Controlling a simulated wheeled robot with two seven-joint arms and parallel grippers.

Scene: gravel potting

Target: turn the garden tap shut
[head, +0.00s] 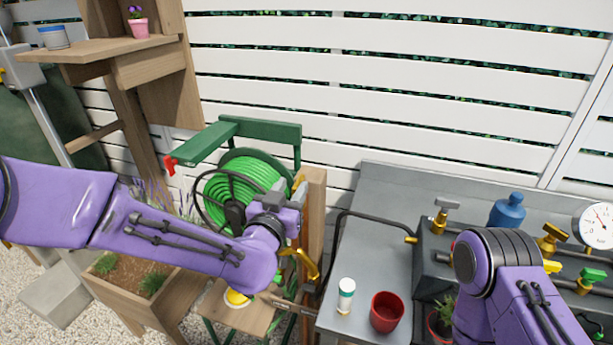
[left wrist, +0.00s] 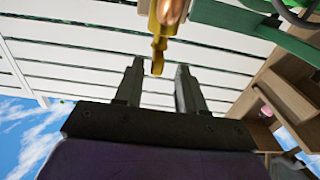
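A brass garden tap (head: 303,262) shows by the wooden post (head: 315,215), right of my left forearm; the arm and gripper cover part of it. My left gripper (head: 292,192) is at the post, close to the brass parts. In the left wrist view, the left gripper (left wrist: 159,70) has its two fingers well apart. A brass part of the tap (left wrist: 159,45) reaches down between the fingertips, with a visible gap on both sides. I cannot tell how far the tap is turned. My right arm shows at the lower right; its gripper is not in view.
A green hose reel (head: 243,185) hangs behind the left gripper. On the grey bench (head: 375,215) stand a red pot (head: 387,312), a white bottle (head: 346,296), a blue bottle (head: 508,211), a gauge (head: 596,226) and several brass valves (head: 440,217). A wooden planter (head: 130,280) is below the left arm.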

